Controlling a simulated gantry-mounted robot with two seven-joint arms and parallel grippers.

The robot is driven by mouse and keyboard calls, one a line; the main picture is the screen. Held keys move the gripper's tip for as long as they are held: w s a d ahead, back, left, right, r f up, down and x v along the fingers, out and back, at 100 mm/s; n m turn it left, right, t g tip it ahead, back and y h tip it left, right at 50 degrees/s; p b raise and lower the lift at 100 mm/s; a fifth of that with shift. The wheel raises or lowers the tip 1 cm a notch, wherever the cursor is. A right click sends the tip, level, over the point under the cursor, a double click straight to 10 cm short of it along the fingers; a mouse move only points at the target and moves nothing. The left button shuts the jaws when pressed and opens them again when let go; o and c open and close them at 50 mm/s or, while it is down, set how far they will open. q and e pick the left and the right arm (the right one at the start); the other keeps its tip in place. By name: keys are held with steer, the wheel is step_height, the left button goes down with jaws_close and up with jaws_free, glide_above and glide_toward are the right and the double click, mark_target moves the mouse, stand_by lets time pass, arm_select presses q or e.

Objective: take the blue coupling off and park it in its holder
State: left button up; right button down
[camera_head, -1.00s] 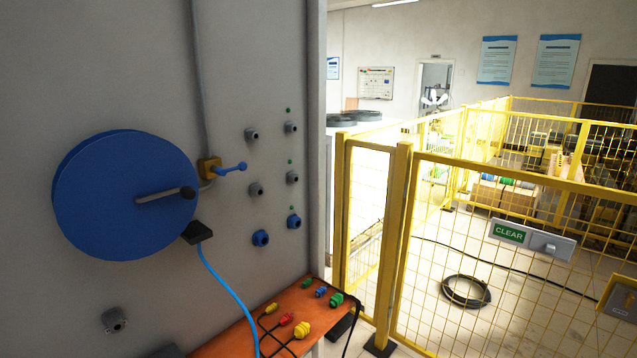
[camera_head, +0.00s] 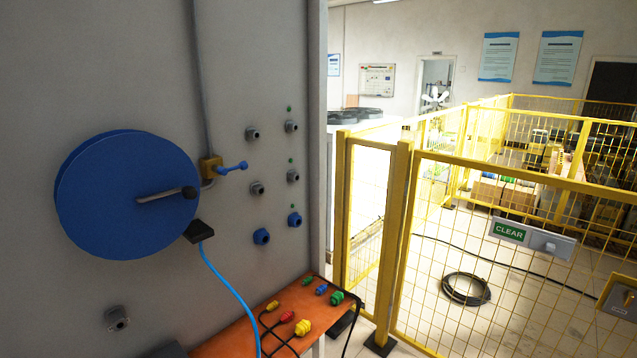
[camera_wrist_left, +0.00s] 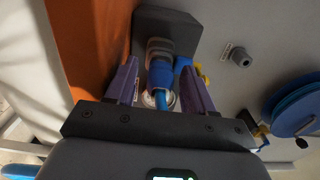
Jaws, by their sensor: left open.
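In the left wrist view, the blue coupling (camera_wrist_left: 160,77) with its blue hose (camera_wrist_left: 161,103) points at a dark grey block (camera_wrist_left: 181,29) on the panel. A grey collar lies between the blue part and the block. I cannot tell how deep the coupling sits in it. My left gripper (camera_wrist_left: 154,88) is open, with one purple finger on each side of the coupling; contact is not clear. In the head view, part of a dark block (camera_head: 168,350) shows at the bottom edge, and the blue hose (camera_head: 228,283) hangs below the reel. Neither gripper shows there.
The orange shelf (camera_head: 225,343) holds several coloured connectors and black cables. A yellow fence (camera_head: 480,260) stands at the right.

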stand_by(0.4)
arm_select(q)
jaws_close()
steer(key=shift+s+d, duration=0.1)
steer(key=shift+p+v, duration=1.5)
steer(key=shift+v, duration=1.35)
steer(key=shift+d, duration=0.1)
